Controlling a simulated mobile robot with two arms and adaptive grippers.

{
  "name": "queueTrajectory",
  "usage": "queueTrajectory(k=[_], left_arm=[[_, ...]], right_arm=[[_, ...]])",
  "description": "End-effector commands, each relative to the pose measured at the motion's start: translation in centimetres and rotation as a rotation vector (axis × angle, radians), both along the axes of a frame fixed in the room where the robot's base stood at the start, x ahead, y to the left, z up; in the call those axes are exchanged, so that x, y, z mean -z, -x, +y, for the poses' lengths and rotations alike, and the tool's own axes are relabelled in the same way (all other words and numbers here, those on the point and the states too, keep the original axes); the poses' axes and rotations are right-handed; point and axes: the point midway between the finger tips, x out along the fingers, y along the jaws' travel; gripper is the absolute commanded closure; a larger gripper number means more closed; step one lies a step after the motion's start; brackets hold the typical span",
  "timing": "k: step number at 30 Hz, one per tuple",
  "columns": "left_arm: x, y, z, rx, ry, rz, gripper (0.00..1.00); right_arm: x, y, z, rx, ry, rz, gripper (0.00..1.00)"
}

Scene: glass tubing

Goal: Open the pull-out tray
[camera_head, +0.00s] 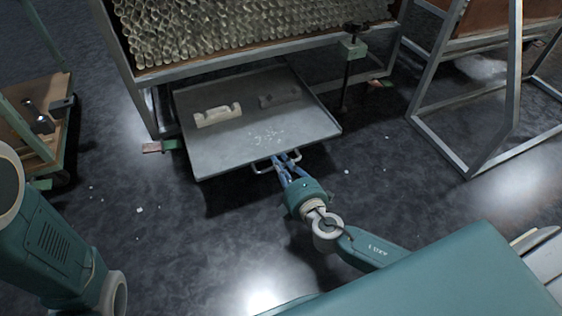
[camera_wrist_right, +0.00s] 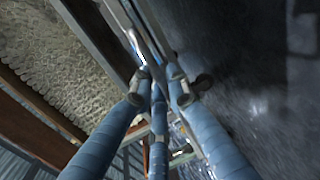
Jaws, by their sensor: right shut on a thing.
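The pull-out tray (camera_head: 230,155) is a flat grey metal tray that sticks out from under the rack of glass tubing. Its wire handle (camera_head: 263,169) is on the front edge. My right gripper (camera_head: 284,158) is at this handle, its blue fingers shut on it. In the right wrist view the fingers (camera_wrist_right: 158,88) close around a thin metal bar, with the tray edge (camera_wrist_right: 148,40) running away beyond them. A pale notched block (camera_head: 217,116) and a darker block (camera_head: 279,97) lie on the tray, with white fragments near the front. My left gripper is not in view.
The rack (camera_head: 210,72) holds many stacked glass tubes above the tray. A green clamp on a post (camera_head: 352,48) stands at its front right. A metal frame (camera_head: 468,160) is at right, a wooden cart (camera_head: 30,120) at left. The floor before the tray is mostly clear, with small debris.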

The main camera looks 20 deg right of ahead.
Motion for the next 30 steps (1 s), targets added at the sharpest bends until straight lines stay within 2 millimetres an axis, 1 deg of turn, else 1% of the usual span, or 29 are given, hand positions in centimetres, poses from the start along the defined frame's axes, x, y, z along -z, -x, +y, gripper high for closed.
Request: queueTrajectory(k=[2,3,5,11,13,17,20,27,30], left_arm=[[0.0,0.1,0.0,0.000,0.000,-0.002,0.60],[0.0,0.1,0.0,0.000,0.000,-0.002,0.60],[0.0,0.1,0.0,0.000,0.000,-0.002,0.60],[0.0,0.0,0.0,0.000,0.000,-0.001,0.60],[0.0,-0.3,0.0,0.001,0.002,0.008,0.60],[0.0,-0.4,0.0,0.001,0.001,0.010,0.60],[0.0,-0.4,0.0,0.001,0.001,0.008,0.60],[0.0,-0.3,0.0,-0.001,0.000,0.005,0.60],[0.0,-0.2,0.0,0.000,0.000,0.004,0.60]], right_arm=[[0.1,0.1,0.1,-0.002,-0.001,0.003,1.00],[0.2,0.1,0.1,-0.002,-0.001,0.003,0.80],[0.2,0.1,0.1,-0.003,-0.001,0.003,0.68],[0.1,0.0,0.1,-0.001,0.000,0.002,0.67],[0.1,0.0,0.1,-0.001,0.000,0.002,0.67],[0.0,0.7,0.0,-0.001,-0.001,0.003,0.67],[-0.2,2.2,0.0,-0.002,-0.002,0.005,0.67],[-1.2,7.3,-0.2,-0.002,-0.002,0.006,0.67],[-1.5,9.2,-0.2,-0.002,-0.002,0.006,0.67]])
